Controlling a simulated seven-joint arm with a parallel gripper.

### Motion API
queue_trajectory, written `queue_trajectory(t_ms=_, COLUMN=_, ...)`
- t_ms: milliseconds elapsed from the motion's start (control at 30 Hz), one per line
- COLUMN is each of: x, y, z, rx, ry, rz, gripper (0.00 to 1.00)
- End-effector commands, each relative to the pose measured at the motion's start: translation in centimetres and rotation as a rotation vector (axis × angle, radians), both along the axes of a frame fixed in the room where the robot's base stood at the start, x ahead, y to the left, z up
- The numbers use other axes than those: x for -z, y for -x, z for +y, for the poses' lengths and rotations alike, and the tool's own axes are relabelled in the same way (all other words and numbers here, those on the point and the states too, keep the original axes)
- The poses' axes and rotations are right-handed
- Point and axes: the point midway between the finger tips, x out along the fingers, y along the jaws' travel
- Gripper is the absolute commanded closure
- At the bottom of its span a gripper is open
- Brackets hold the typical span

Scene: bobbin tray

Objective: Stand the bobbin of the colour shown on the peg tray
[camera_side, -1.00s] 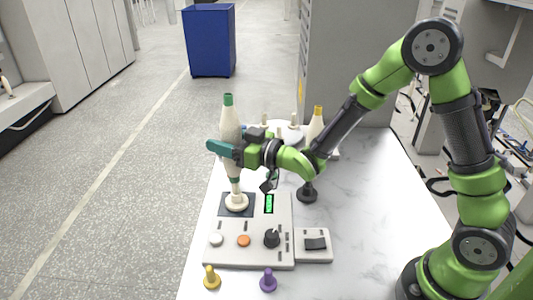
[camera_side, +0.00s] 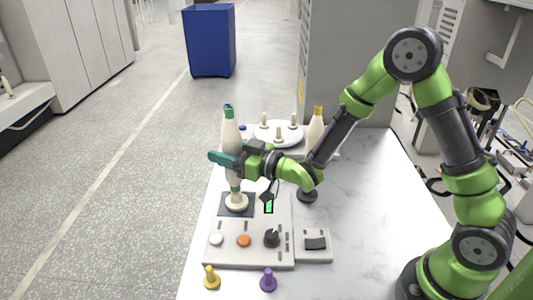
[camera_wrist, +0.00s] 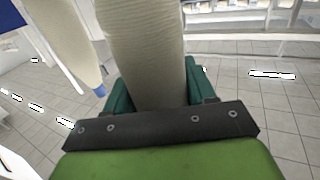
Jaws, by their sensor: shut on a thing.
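My gripper (camera_side: 228,160) is shut on a cream bobbin (camera_side: 231,134) with a green upper end and a green band near its foot. The bobbin is upright, with its lower end at a white round peg base (camera_side: 236,204) on a dark square pad. I cannot tell if it is fully seated. The wrist view shows the held bobbin (camera_wrist: 146,55) between the green fingers. A second cream bobbin (camera_wrist: 62,38) with a blue end is beside it. A small display (camera_side: 269,206) on the console shows green. A yellow-topped bobbin (camera_side: 316,127) stands at the back right.
A white round tray (camera_side: 262,139) with several pegs is at the back. The console (camera_side: 225,257) has white and orange buttons, a black knob and a side switch. A yellow peg piece (camera_side: 211,278) and a purple one (camera_side: 268,280) stand in front. The table's right side is clear.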

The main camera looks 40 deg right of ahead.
Motion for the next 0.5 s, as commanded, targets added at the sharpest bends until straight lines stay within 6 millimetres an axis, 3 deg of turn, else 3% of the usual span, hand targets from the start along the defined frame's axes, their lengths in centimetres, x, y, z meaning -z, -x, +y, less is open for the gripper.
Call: queue_trajectory(t_ms=500, x=0.89, y=0.0, z=0.0, rx=0.0, ry=-0.001, rz=-0.002, gripper=0.79)
